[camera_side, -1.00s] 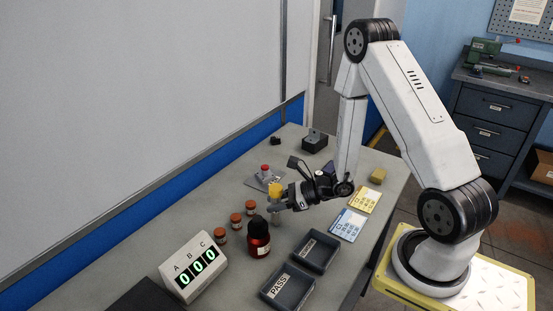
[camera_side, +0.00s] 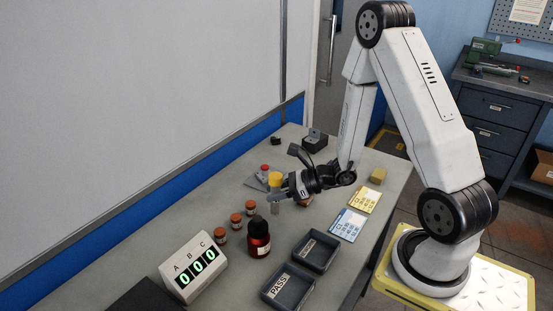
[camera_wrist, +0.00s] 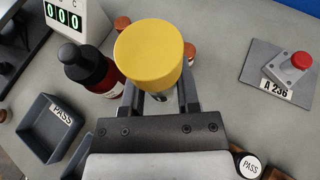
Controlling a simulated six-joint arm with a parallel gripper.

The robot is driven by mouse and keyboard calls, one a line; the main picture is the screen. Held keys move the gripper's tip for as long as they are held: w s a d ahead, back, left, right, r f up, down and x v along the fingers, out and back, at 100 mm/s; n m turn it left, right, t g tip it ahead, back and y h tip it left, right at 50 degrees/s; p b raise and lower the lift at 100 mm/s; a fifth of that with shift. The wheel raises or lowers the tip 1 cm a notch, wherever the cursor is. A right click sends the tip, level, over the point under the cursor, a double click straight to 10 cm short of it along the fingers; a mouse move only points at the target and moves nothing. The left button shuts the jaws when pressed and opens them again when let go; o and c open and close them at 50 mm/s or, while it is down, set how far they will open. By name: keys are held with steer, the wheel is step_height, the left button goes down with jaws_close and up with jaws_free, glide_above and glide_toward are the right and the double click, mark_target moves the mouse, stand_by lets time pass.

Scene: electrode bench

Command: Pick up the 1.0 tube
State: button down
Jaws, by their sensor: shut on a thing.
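A tube with a wide yellow cap (camera_side: 275,180) stands upright in my gripper (camera_side: 279,197). The cap fills the upper middle of the wrist view (camera_wrist: 150,52). My gripper's fingers (camera_wrist: 160,103) are shut on the tube's body below the cap. The body is mostly hidden by the fingers and cap, and no 1.0 marking is readable. The tube appears raised a little above the bench.
A dark red bottle (camera_side: 258,238) and several small vials with orange-brown caps (camera_side: 236,218) stand close to the left. Two dark trays (camera_side: 316,249) lie in front. A plate with a red button (camera_wrist: 301,60) sits behind. A display (camera_side: 194,266) reads 000.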

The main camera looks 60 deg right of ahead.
mark_target(276, 176)
steer(key=shift+r, duration=3.2)
